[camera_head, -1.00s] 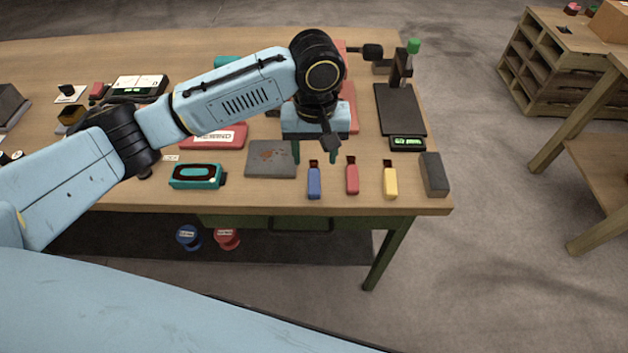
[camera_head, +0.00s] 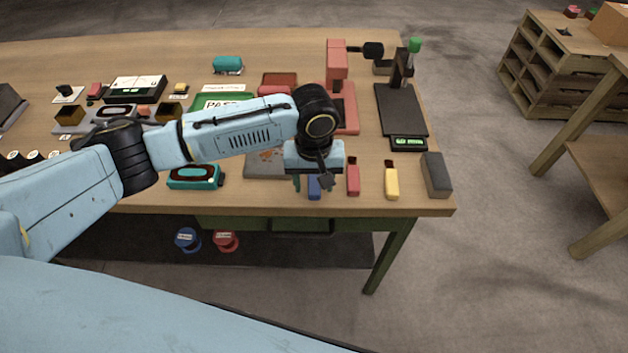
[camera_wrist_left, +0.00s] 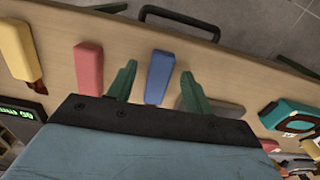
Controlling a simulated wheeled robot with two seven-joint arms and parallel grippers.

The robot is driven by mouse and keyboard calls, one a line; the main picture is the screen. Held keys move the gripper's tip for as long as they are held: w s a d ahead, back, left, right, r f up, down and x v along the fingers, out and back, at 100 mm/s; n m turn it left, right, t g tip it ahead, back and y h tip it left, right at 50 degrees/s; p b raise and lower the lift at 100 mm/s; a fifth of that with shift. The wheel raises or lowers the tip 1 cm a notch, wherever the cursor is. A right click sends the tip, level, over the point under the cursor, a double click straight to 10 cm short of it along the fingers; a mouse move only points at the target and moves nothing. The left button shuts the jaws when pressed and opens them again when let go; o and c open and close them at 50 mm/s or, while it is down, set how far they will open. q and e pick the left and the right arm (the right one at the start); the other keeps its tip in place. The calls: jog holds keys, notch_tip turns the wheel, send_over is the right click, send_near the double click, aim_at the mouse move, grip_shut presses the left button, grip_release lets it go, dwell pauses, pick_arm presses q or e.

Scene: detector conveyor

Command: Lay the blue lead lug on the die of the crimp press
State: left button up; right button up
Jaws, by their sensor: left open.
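The blue lead lug (camera_head: 314,188) lies near the table's front edge, its upper part hidden behind my left gripper in the head view. In the left wrist view the blue lug (camera_wrist_left: 159,78) lies between the two green fingers. My left gripper (camera_head: 314,186) is open over it, one finger on each side, with gaps visible. The left gripper's fingers also show in the left wrist view (camera_wrist_left: 157,90). The red press (camera_head: 337,68) with a black-knobbed lever, probably the crimp press, stands at the back right; my arm partly covers its base, and I cannot make out the die. My right gripper is not in view.
A red lug (camera_head: 353,180) and a yellow lug (camera_head: 391,183) lie right of the blue one, then a dark grey block (camera_head: 436,175). A teal meter (camera_head: 194,177) and a grey plate (camera_head: 262,163) lie to the left.

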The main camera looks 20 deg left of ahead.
pick_arm(q)
jog(key=c, duration=1.1)
